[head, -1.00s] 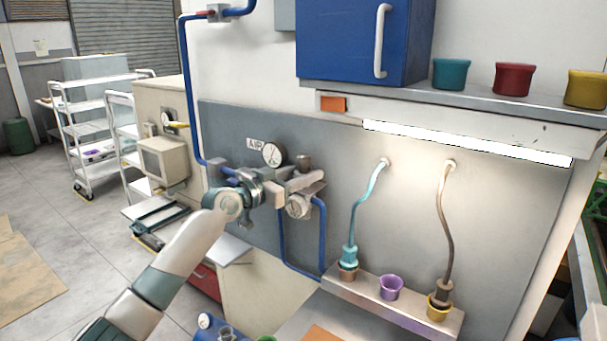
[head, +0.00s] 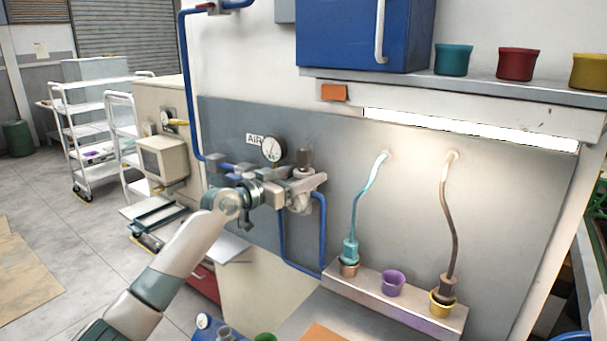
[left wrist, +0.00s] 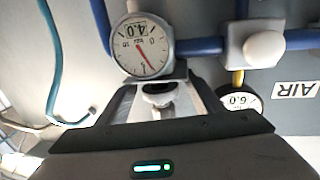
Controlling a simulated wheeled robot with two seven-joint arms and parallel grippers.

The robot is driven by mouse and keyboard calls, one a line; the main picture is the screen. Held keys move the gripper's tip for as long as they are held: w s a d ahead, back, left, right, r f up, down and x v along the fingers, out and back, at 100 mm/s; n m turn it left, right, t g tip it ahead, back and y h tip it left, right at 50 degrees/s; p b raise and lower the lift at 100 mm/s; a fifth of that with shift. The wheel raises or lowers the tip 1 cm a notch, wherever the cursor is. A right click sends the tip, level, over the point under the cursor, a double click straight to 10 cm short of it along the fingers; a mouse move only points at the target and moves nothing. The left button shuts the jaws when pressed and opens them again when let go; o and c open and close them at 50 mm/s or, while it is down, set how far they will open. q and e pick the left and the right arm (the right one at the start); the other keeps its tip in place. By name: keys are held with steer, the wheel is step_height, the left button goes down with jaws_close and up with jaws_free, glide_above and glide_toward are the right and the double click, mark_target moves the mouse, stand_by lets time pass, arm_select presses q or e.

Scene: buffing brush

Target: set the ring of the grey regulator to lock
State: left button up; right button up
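The grey regulator is on the blue air pipe of the wall panel, under a dark brown knob (head: 305,158). A pale ring (head: 303,173) shows below the knob. My left gripper (head: 308,184) is at the regulator, its fingers partly hiding the body and the lower dial. In the left wrist view the fingers stand apart on either side of a pale round part (left wrist: 158,97), with visible gaps. The regulator's gauge (left wrist: 142,47) reads upside down, marked 4.0. Any lock marking on the ring is too small to see. My right gripper is not in view.
A second gauge (head: 272,150) stands beside the AIR label (head: 255,140); it is marked 6.0 in the left wrist view (left wrist: 240,100). Blue pipes (head: 322,235) run close to the regulator. A ledge (head: 410,312) with cups and two hoses lies to the right.

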arm_select(q)
steer(key=shift+s+a+r, duration=0.1)
steer(key=b+v, duration=0.6)
steer(key=v, duration=1.1)
steer(key=shift+s+a, duration=0.15)
